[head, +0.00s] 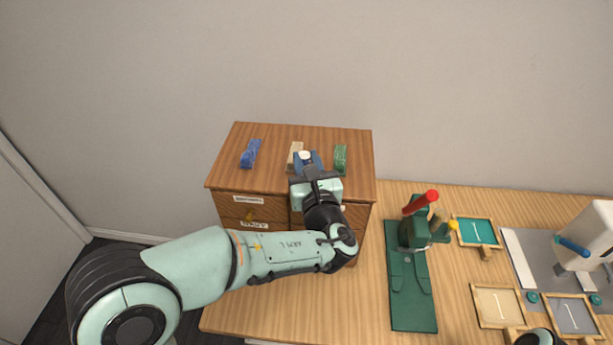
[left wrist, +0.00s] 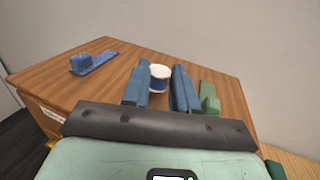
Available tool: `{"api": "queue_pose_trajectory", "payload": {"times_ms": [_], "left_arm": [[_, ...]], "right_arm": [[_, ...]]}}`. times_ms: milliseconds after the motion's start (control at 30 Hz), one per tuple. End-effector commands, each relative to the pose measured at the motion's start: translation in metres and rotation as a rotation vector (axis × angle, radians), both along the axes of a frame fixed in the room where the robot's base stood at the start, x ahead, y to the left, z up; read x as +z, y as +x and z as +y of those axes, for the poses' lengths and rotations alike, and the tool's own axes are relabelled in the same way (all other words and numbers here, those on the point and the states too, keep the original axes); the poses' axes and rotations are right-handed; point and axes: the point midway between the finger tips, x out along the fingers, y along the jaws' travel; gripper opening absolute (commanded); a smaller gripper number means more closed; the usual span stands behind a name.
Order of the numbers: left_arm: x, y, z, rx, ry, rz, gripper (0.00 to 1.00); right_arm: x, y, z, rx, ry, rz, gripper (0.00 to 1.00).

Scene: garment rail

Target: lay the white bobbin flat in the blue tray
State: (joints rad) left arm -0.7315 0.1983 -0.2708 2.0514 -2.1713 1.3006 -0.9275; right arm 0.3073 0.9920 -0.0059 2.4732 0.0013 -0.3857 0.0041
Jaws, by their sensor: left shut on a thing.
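The white bobbin (head: 305,155) is between the fingers of my left gripper (head: 306,160), over the top of the wooden cabinet. In the left wrist view the bobbin (left wrist: 160,76) shows a white round top and a dark blue band, between the two blue fingers (left wrist: 160,88). My left gripper is shut on it. Its underside is hidden. A wood-framed tray with a slate-blue floor (head: 565,311) lies at the lower right of the table, far from the gripper. Another framed tray has a teal floor (head: 485,238); which one counts as blue is not certain.
On the cabinet top (head: 225,170) stand a blue holder (head: 250,153), a cream holder (head: 294,155) and a green holder (head: 340,158). A green press with a red handle (head: 412,280), a cream tray (head: 488,311) and a white machine (head: 590,235) stand on the table.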

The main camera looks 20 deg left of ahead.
Motion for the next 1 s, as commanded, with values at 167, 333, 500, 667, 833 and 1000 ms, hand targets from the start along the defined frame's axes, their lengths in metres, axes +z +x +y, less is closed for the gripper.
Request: {"api": "queue_pose_trajectory", "payload": {"times_ms": [167,333,500,667,833,1000], "left_arm": [[-0.03,0.0,0.0,0.0,0.004,0.006,0.0],[-0.04,0.0,0.0,0.0,0.001,0.003,0.0],[-0.039,0.0,0.0,0.0,0.001,0.002,0.0],[-0.043,0.0,0.0,0.0,0.001,0.003,0.0],[-0.041,0.0,0.0,0.0,0.001,0.003,0.53],[-0.041,0.0,0.0,0.0,0.001,0.002,0.53]], "right_arm": [[-0.006,-0.003,0.0,0.0,0.0,0.003,0.0],[-0.007,-0.003,0.0,0.0,0.0,0.003,0.0],[-0.006,-0.003,0.0,0.0,0.0,0.003,0.0],[-0.01,-0.005,0.0,0.0,0.0,0.006,0.0],[-0.009,-0.004,0.0,0.0,-0.001,0.005,0.0],[-0.009,-0.004,0.0,0.0,-0.001,0.005,0.0]]}}
